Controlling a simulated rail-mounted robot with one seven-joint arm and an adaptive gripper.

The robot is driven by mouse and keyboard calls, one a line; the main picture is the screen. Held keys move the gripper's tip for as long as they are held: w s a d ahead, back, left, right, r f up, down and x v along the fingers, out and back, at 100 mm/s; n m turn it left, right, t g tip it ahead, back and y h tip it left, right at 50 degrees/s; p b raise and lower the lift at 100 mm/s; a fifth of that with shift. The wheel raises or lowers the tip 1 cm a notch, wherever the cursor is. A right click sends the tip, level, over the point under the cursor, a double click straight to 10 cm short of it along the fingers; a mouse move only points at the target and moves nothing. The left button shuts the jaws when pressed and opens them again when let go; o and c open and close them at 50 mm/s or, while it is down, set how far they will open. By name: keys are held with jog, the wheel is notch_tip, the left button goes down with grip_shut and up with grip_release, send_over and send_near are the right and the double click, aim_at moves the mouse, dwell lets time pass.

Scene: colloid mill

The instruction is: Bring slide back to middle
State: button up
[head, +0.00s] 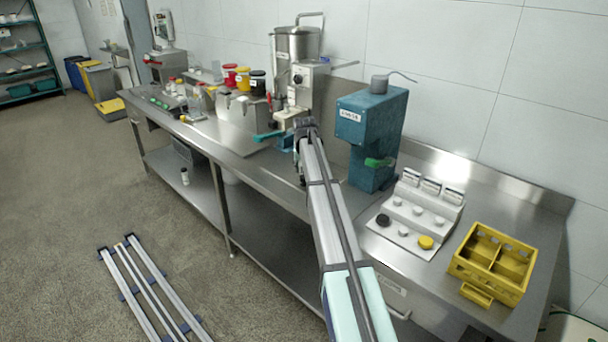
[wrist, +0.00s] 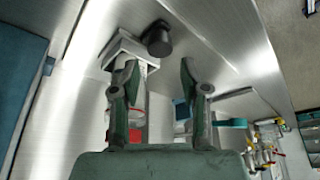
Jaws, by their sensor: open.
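The rail on the floor (head: 150,290) shows at the lower left as parallel pale strips with dark blue brackets. No carriage shows on its visible part, and the rest is cut off by the picture edge. My arm reaches from the bottom middle over the steel bench (head: 255,150). My gripper (head: 306,128) is in front of the colloid mill with its steel hopper (head: 297,45). In the wrist view my gripper (wrist: 158,85) is open, its two fingers apart. A pale square part and a dark round knob (wrist: 157,38) show beyond the fingers. Nothing is clearly held.
A blue machine (head: 365,125) stands close to the right of my arm. A white stepped rack (head: 415,215) and a yellow crate (head: 495,265) are at the right end. Jars with coloured lids (head: 243,80) stand left of the mill. The floor left of the bench is mostly clear.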

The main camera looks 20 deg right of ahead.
jog(key=d+v, duration=0.1)
jog(key=v, duration=0.5)
jog(key=shift+a+r, duration=0.25)
jog(key=shift+a, duration=0.3)
jog(key=shift+s, duration=0.1)
jog(key=s+a+f+n+g, duration=0.1)
jog(key=s+a+f, duration=0.5)
jog(key=s+f, duration=0.3)
jog(key=s+a+f+n+g+y, duration=0.1)
jog(key=s+a+f, duration=0.4)
jog(key=s+f, duration=0.45)
jog(key=s+a+f+n+g, duration=0.1)
jog(key=s+a+f, duration=0.5)
jog(key=s+f, duration=0.35)
jog(key=s+a+f+g, duration=0.1)
jog(key=s+f+g, duration=0.1)
jog(key=s+f, duration=0.6)
jog(key=s+a+f+g, duration=0.2)
jog(key=s+f, duration=0.6)
jog(key=s, duration=1.2)
jog(key=s+a+f+n+g, duration=0.1)
jog(key=s+f+g, duration=0.3)
jog(key=s+f, duration=0.5)
jog(key=s, duration=0.5)
jog(key=shift+s+a+y, duration=0.3)
jog(key=shift+s, duration=0.1)
